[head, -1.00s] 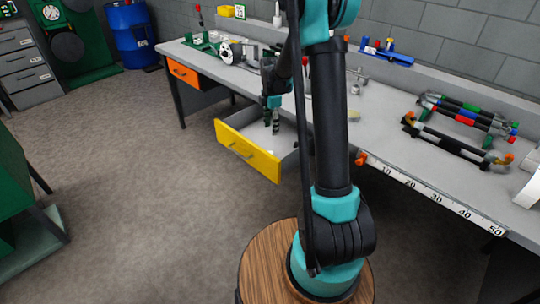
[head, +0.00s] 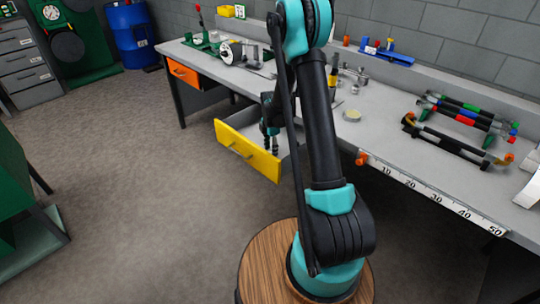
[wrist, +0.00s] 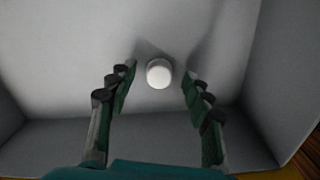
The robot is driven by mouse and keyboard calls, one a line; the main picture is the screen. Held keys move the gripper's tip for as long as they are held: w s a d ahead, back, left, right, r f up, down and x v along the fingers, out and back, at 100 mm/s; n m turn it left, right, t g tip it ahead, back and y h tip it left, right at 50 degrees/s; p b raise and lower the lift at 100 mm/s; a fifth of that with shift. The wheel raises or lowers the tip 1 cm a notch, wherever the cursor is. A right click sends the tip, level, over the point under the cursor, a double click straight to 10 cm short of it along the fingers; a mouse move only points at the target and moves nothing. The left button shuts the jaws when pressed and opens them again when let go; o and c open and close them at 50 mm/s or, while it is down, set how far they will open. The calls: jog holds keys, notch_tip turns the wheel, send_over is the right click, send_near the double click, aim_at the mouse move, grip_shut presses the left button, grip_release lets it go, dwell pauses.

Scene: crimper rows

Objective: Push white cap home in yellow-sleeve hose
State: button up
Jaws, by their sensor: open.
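The white cap (wrist: 159,73) is a small round white piece on the pale floor of the open yellow-fronted drawer (head: 247,152). In the wrist view it shows between and just beyond my fingertips. My gripper (head: 271,147) is open and empty, reaching down into the drawer, with a finger on either side of the cap in the picture. The cap is hidden in the head view.
The drawer walls (wrist: 257,75) stand close around my gripper. The grey bench (head: 400,172) has a numbered strip (head: 424,196) and an orange knob (head: 361,158) at its front edge. The floor in front is clear.

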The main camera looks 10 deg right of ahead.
jog(key=shift+f, duration=0.45)
jog(key=c, duration=0.8)
jog(key=shift+r, duration=0.2)
